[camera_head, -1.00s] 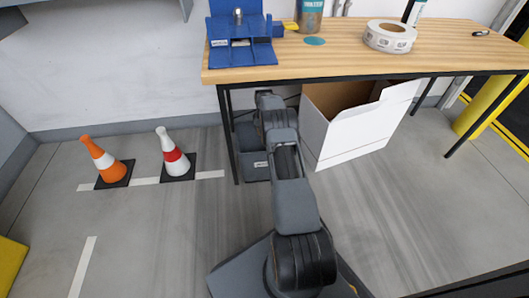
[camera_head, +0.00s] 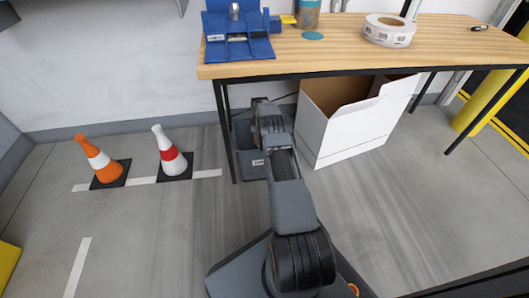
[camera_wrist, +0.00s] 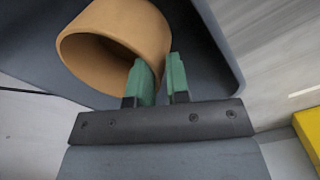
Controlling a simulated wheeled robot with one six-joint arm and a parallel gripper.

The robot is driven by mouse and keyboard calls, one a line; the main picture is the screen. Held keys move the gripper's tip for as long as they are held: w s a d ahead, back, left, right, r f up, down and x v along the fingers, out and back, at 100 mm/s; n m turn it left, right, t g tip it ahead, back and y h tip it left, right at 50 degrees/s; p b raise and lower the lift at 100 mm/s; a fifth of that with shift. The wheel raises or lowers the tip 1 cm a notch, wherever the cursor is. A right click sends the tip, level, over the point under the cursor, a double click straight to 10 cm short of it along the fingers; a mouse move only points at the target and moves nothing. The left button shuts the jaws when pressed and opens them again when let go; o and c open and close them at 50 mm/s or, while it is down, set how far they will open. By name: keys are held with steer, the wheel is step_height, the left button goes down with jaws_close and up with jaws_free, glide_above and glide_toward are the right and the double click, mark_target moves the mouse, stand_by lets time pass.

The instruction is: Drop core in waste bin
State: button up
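The core (camera_wrist: 112,20) is a short tan-brown tube, seen in the wrist view with its open end tilted toward the camera. My gripper (camera_wrist: 157,72) has green fingers, one at the inside of the core and one outside, with the tube wall between them. The grey waste bin (camera_head: 252,164) with a small label stands on the floor under the table's left end. My arm reaches over it and hides part of it. In the wrist view the dark bin (camera_wrist: 215,80) lies behind the core. The core is hidden in the head view.
A wooden table (camera_head: 330,52) stands over the bin, its left front leg (camera_head: 229,130) close beside it. A white open box (camera_head: 345,138) stands right of the bin. Two cones (camera_head: 101,160) (camera_head: 170,153) stand to the left. The floor in front is clear.

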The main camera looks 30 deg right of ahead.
steer(key=o, duration=0.4)
steer(key=shift+c, duration=0.2)
steer(key=shift+r, duration=0.55)
step_height(320, 180, up, 3)
steer(key=shift+s+a+f+p, duration=0.1)
steer(key=shift+p, duration=0.8)
steer(key=s+a+r+p, duration=0.2)
steer(key=s+r+p, duration=0.1)
steer(key=s, duration=0.3)
steer(key=s+a+r+p, duration=0.3)
steer(key=s+r, duration=0.3)
steer(key=shift+s+a+p, duration=0.25)
steer(key=shift+s+p, duration=0.05)
steer(key=shift+s, duration=0.05)
